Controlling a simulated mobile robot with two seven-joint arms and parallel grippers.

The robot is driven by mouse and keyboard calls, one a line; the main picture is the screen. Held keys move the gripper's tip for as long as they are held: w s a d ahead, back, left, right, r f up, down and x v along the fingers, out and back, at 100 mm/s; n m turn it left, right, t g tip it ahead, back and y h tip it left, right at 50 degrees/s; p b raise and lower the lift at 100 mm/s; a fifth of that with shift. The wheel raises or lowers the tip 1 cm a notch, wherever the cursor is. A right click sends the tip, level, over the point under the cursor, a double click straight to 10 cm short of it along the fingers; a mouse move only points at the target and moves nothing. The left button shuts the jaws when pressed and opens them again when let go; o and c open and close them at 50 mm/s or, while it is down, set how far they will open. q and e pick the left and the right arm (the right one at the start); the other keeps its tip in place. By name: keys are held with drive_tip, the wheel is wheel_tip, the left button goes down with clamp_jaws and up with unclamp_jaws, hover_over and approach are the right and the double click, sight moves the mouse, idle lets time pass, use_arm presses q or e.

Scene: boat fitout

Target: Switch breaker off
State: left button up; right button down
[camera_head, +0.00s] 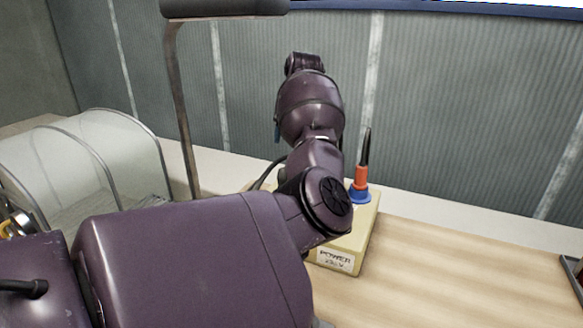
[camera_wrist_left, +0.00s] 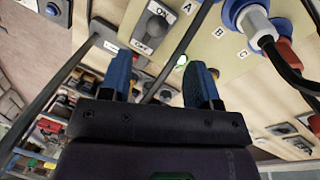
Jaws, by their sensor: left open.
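In the left wrist view, a grey switch (camera_wrist_left: 152,28) that looks like the breaker sits on a cream panel (camera_wrist_left: 207,45), with small lettering at its ends. I cannot tell surely which way its lever is set. My left gripper (camera_wrist_left: 158,76) has two blue fingers spread apart, with nothing between them. The fingers are below the switch in the picture and appear apart from it. In the head view the cream power box (camera_head: 359,262) carries a "POWER 230V" label. My left arm hides much of the box and the switch. My right gripper is in neither view.
A red-and-blue plug (camera_head: 360,184) stands on the box. In the wrist view, a blue-ringed connector (camera_wrist_left: 253,22) with a black cable is right of the switch, near letters A, B, C. A clear curved cover (camera_head: 100,150) is at left.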

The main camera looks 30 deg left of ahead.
sight(285, 168)
use_arm(q)
drive_tip(key=f, duration=0.3)
drive_tip(key=a+f, duration=0.1)
drive_tip(key=f, duration=0.2)
drive_tip(key=s+f+b, duration=0.1)
drive_tip(key=f, duration=0.3)
drive_tip(key=shift+s+a+f, duration=0.1)
drive_tip(key=shift+a, duration=0.2)
clamp_jaws()
